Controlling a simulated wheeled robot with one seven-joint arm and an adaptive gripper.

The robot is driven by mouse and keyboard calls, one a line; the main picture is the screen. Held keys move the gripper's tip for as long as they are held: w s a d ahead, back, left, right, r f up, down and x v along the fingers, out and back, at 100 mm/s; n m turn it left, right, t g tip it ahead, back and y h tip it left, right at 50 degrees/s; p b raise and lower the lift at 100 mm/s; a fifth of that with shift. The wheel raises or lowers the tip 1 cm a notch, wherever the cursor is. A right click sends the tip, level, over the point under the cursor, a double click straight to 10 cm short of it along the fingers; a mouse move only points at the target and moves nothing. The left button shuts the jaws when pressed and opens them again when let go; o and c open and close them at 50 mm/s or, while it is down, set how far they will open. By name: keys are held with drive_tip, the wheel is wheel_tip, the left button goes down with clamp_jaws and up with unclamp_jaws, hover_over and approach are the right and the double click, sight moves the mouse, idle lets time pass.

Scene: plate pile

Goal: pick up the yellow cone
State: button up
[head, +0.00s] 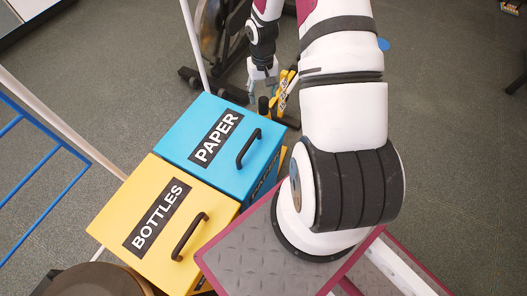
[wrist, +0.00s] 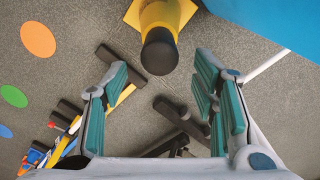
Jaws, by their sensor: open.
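The yellow cone (wrist: 166,14) stands on the floor at the top of the wrist view, with a dark rounded top and a square yellow base. It is close beside a blue box. My gripper (wrist: 160,75) is open and empty, its two teal-padded fingers spread wide. The cone's dark top lies just beyond the gap between the fingertips, and I see no contact. In the head view my gripper (head: 263,84) hangs past the far edge of the blue bin. A small dark top just below it there seems to be the cone, mostly hidden by the bin.
The blue PAPER bin (head: 190,128) and yellow BOTTLES bin (head: 125,212) stand on the near side. The blue box (wrist: 285,22) fills the wrist view's upper right. Dark equipment legs (wrist: 180,120) and a yellow-black bar (wrist: 122,97) lie below the fingers. Coloured floor discs (wrist: 37,40) are left.

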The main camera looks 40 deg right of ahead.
sight(263, 105)
drive_tip(key=shift+s+a+f+b, duration=0.1)
drive_tip(key=shift+s+f+b, duration=0.1)
drive_tip(key=shift+f+b, duration=0.85)
drive_tip(key=shift+s+a+f+b, duration=0.15)
drive_tip(key=shift+f+b, duration=0.3)
drive_tip(key=shift+f, duration=1.2)
drive_tip(key=shift+d+r, duration=0.1)
clamp_jaws()
